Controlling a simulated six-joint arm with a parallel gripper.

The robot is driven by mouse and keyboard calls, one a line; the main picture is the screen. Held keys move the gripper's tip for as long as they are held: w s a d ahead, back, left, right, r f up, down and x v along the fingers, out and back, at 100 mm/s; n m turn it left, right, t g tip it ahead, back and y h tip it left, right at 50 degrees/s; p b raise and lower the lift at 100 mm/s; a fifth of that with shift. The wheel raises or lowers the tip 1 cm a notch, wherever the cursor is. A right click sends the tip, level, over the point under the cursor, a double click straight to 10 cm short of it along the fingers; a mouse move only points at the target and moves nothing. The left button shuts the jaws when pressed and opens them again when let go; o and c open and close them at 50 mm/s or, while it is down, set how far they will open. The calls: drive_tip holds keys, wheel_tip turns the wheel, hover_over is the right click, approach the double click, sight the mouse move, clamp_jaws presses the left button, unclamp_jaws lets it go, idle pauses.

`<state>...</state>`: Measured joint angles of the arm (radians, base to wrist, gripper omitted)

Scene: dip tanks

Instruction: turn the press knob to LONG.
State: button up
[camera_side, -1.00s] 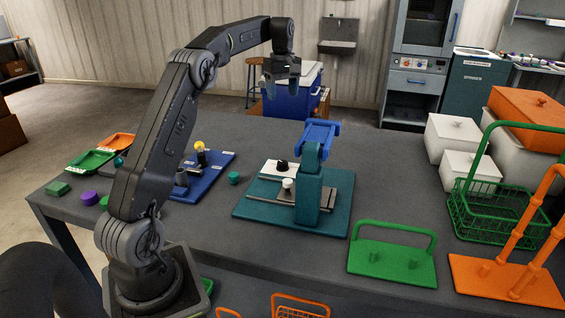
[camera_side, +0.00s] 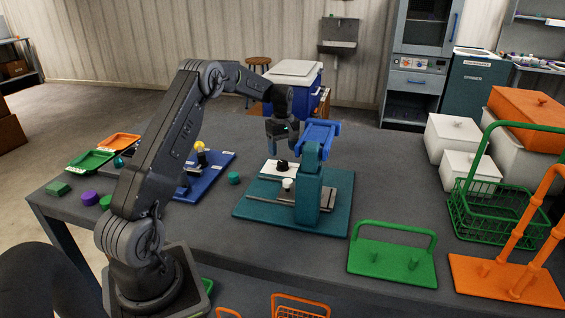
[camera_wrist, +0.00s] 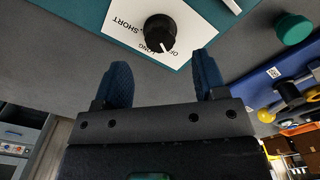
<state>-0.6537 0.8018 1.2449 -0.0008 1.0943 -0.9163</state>
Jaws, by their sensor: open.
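The press (camera_side: 308,190) is a teal stand with a blue top, on a teal base plate (camera_side: 262,215). Its black knob (camera_side: 282,165) sits on a white label plate near the back left of the base. In the wrist view the knob (camera_wrist: 160,32) has a white pointer line. My gripper (camera_side: 282,150) points down just above the knob. In the wrist view my gripper (camera_wrist: 160,80) is open and empty, its blue fingers short of the knob.
The blue press head stands close to the right of my gripper. A teal puck (camera_side: 234,178) and a blue board (camera_side: 210,172) with a yellow-topped peg lie left. A green handled rack (camera_side: 393,262) and a green basket (camera_side: 498,210) stand right. Bare table lies behind the press.

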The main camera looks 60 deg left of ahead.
sight(283, 162)
wheel_tip(283, 162, down, 6)
drive_tip(key=shift+r, duration=0.1)
drive_tip(key=shift+c, duration=0.2)
drive_tip(key=c, duration=0.9)
